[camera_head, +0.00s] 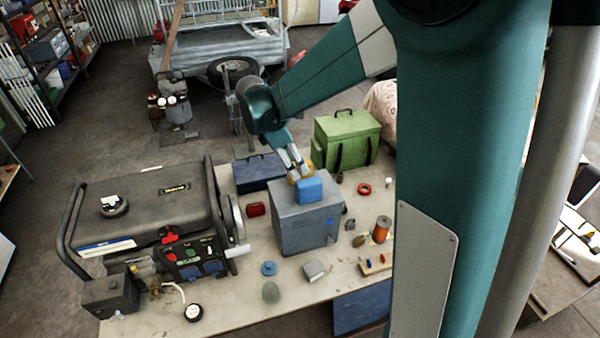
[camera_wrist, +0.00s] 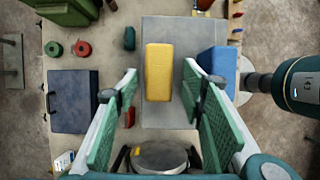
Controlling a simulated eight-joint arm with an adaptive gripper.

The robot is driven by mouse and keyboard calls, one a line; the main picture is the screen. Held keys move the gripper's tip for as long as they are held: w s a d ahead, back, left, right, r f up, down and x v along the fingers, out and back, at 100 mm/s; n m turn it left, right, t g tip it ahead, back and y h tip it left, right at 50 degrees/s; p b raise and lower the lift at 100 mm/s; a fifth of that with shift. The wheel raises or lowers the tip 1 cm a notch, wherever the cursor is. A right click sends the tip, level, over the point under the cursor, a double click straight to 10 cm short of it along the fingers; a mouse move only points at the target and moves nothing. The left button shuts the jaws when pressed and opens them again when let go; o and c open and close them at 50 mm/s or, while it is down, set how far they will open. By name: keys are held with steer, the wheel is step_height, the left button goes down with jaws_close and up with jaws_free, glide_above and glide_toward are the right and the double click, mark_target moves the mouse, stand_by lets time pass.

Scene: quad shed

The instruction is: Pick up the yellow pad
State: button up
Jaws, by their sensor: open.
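The yellow pad (camera_wrist: 158,72) lies on top of a grey metal box (camera_wrist: 170,30). In the head view only a small yellow part (camera_head: 293,181) shows, beside my fingers and behind a blue block (camera_head: 310,191). My gripper (camera_wrist: 160,78) is open above the grey box, its green fingers left and right of the yellow pad in the wrist view, with nothing held. Whether the fingertips are level with the pad I cannot tell. The blue block (camera_wrist: 214,66) lies right of the pad in the wrist view, close to my right finger.
The grey box stands on a workbench (camera_head: 235,299). A generator (camera_head: 150,205) is on the left. A dark blue case (camera_head: 257,172) and a green case (camera_head: 346,139) stand behind. An orange spool (camera_head: 381,230) and small items lie around the box.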

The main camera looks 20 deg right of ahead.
steer(key=shift+x, duration=2.15)
steer(key=shift+w, duration=0.1)
steer(key=c, duration=0.8)
